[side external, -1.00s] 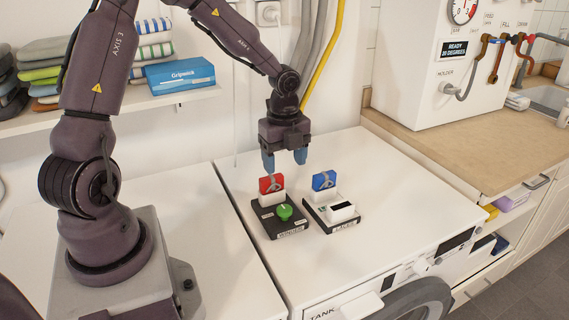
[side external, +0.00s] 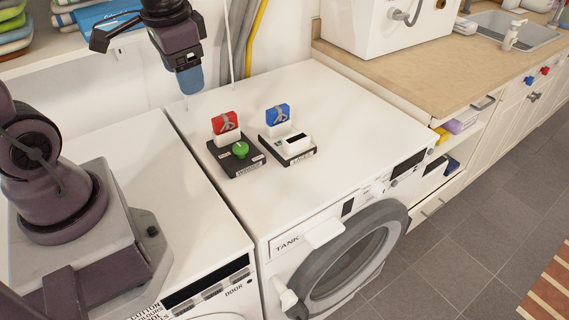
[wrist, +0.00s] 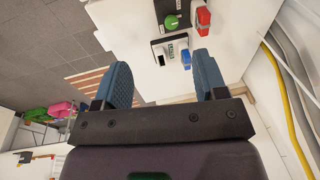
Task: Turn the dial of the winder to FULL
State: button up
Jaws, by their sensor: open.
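The winder is a black base (side external: 228,163) on the white washing-machine top, with a red block (side external: 225,123) in a white holder and a round green dial (side external: 239,149) in front. The dial's setting is too small to read. The dial also shows near the top of the wrist view (wrist: 171,22), beside the red block (wrist: 202,20). My gripper (side external: 190,83) is raised behind and left of the winder, clear of it. In the wrist view its two blue fingers (wrist: 163,78) are spread with nothing between them.
A second black unit with a blue block (side external: 278,116) and a white piece (side external: 296,142) stands right of the winder. Hoses (side external: 245,45) run up the wall behind. The machine top (side external: 350,125) is clear to the right. A shelf with folded cloths (side external: 12,30) is back left.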

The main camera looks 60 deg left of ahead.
jog(key=s+d+r+t+h, duration=0.1)
jog(key=s+d+r+t, duration=0.3)
jog(key=d+r, duration=0.2)
jog(key=shift+s+r+t, duration=0.25)
jog(key=shift+r+t, duration=0.05)
jog(key=shift+r, duration=0.2)
